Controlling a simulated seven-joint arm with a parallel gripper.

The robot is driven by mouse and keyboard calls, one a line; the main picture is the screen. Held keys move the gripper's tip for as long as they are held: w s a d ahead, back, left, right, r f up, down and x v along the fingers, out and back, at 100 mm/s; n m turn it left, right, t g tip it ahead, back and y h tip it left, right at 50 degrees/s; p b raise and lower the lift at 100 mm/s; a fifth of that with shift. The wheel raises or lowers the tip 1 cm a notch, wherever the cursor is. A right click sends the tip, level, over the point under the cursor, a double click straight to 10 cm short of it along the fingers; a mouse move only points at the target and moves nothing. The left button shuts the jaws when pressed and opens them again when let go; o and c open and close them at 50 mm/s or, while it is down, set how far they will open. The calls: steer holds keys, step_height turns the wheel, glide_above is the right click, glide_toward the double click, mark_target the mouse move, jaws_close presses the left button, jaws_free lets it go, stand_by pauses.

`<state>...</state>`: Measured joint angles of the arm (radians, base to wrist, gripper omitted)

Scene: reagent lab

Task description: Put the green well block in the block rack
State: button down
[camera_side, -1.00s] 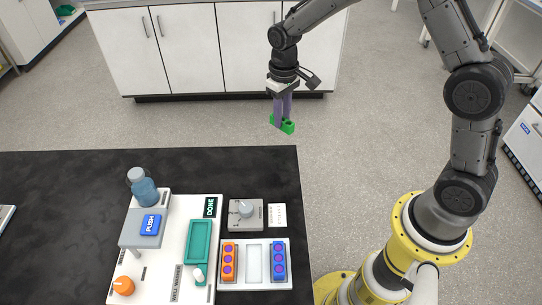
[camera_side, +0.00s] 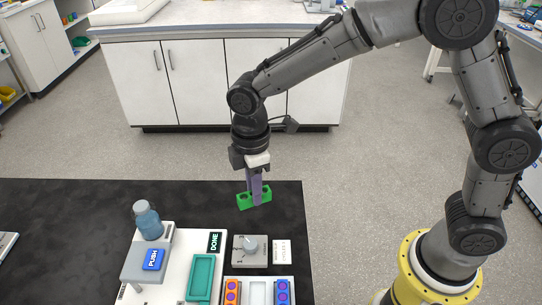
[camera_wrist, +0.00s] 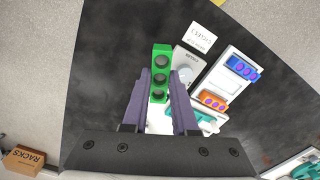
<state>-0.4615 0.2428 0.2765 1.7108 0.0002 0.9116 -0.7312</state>
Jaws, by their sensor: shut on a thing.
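The green well block (camera_side: 243,201) is held in my gripper (camera_side: 256,190), above the dark table behind the grey dial box. In the wrist view the green block (camera_wrist: 161,57) shows dark round wells and sits between the two purple fingers of my gripper (camera_wrist: 160,85). The block rack (camera_side: 258,279) is a white tray at the front, with an orange block (camera_side: 232,291) in its left slot and a blue block (camera_side: 282,291) in its right slot. Its middle slot is empty. The rack's near part is cut off in the side view; it also shows in the wrist view (camera_wrist: 232,82).
A grey dial box (camera_side: 236,257) and a small white label card (camera_side: 282,252) lie behind the rack. Left of it is a white station with a teal tray (camera_side: 201,277), a blue PUSH button (camera_side: 154,259) and a blue bottle (camera_side: 148,222). The table's back right is clear.

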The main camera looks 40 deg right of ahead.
steer(key=s+a+n, duration=1.2)
steer(key=s+n, duration=0.1)
step_height(320, 180, down, 4)
steer(key=shift+f, duration=2.35)
steer(key=shift+f, duration=0.55)
steer(key=shift+c, duration=1.5)
jaws_free()
step_height(320, 180, up, 7)
